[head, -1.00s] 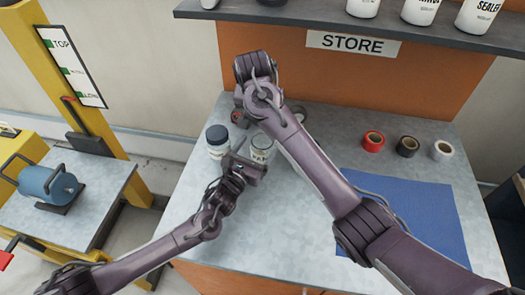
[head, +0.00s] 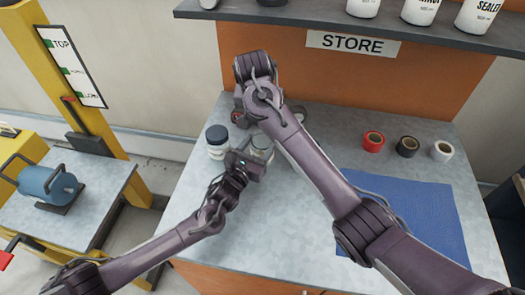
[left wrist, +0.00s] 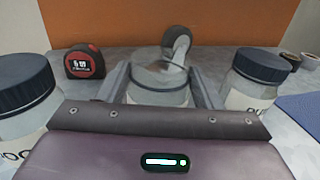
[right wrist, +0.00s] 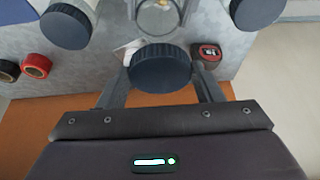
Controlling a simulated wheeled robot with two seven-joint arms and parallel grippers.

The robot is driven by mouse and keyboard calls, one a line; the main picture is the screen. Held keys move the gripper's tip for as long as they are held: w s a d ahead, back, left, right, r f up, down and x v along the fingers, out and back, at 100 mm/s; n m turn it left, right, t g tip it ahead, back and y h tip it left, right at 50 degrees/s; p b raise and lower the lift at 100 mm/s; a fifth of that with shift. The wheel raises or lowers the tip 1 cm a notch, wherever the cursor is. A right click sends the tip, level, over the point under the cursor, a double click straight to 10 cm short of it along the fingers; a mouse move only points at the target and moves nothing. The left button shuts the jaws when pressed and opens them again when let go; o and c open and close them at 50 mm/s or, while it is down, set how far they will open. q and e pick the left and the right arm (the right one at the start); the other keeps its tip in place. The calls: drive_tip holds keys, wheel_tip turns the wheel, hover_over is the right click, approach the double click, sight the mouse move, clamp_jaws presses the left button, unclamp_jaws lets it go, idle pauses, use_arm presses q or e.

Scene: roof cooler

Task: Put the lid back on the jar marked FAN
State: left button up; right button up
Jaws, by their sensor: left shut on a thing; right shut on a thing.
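An open clear jar (left wrist: 158,92) stands between the fingers of my left gripper (left wrist: 160,90), which is shut on it. In the head view the jar (head: 262,150) stands on the grey bench, its label mostly covered by that gripper (head: 246,164); I cannot read it. My right gripper (right wrist: 160,85) is shut on a dark ribbed lid (right wrist: 160,68). The jar's open glass top (right wrist: 158,14) shows beyond the lid, apart from it in the picture, with something yellowish inside. In the head view my right arm hides the lid.
A closed dark-lidded jar (head: 217,142) stands left of the open one, and another (left wrist: 255,78) stands right in the left wrist view. A red and black tape measure (left wrist: 85,62) lies behind. Tape rolls (head: 407,146) and a blue mat (head: 425,215) occupy the right bench. A shelf overhangs the back.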

hover_over(262, 148)
drive_tip(key=w, duration=0.2)
drive_tip(key=shift+a+f, duration=0.1)
drive_tip(key=shift+f, duration=2.45)
drive_tip(key=shift+f, duration=0.15)
drive_tip(key=shift+f, duration=0.8)
drive_tip(key=shift+f, duration=0.35)
drive_tip(key=shift+s+d+f, duration=0.2)
drive_tip(key=shift+s+f, duration=0.05)
drive_tip(key=shift+f, duration=0.35)
drive_tip(key=shift+a+r, duration=0.15)
drive_tip(key=shift+r, duration=0.35)
drive_tip(key=shift+d+f, duration=0.3)
drive_tip(key=shift+f, duration=0.25)
drive_tip(key=shift+w+a+r, duration=0.1)
drive_tip(key=shift+w+r, duration=0.05)
drive_tip(key=shift+r, duration=0.05)
drive_tip(key=shift+a+r, duration=0.1)
drive_tip(key=shift+r, duration=0.1)
idle(0.9)
